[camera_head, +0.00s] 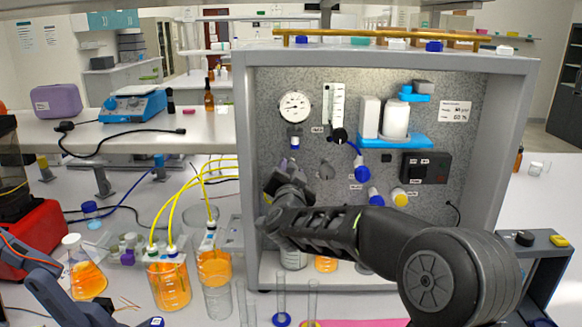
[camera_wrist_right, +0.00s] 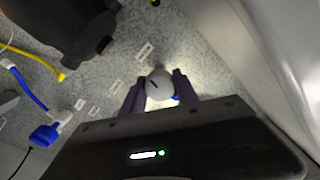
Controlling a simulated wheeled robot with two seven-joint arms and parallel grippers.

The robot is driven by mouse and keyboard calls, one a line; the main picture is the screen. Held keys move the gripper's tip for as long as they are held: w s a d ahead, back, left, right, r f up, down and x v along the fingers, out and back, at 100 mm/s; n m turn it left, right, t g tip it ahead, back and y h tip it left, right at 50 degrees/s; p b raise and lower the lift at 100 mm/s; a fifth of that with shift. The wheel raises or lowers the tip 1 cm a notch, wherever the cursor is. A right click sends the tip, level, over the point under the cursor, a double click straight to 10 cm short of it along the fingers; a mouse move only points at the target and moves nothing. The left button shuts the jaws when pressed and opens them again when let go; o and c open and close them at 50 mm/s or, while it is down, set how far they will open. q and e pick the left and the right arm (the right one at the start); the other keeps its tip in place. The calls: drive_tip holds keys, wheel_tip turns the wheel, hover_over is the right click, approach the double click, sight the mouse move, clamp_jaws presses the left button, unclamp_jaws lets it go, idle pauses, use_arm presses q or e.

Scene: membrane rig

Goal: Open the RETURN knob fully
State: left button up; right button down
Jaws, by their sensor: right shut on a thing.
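In the right wrist view, a round grey knob (camera_wrist_right: 160,85) with a dark line across its face sits between the two fingers of my right gripper (camera_wrist_right: 160,92). The gripper is shut on it. In the head view my right gripper (camera_head: 287,165) reaches the left part of the speckled panel (camera_head: 350,90), below the round gauge (camera_head: 295,106), and hides the knob there. Small white labels lie near the knob, but their text is too small to read, so I cannot confirm RETURN. My left arm shows at the lower left; its gripper is not in view.
The panel also carries a black hose fitting (camera_head: 339,134), a white filter on a blue bracket (camera_head: 395,141) and a black switch box (camera_head: 427,168). Beakers of orange liquid (camera_head: 170,285) with yellow tubes stand left of the rig. The grey side walls (camera_head: 243,150) frame the panel.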

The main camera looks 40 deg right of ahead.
drive_tip(key=shift+n+p, duration=0.3)
drive_tip(key=shift+n, duration=0.4)
drive_tip(key=shift+f, duration=0.15)
drive_tip(key=c, duration=0.9)
unclamp_jaws()
drive_tip(key=b+v, duration=0.2)
drive_tip(key=v, duration=0.5)
drive_tip(key=shift+s+a, duration=0.3)
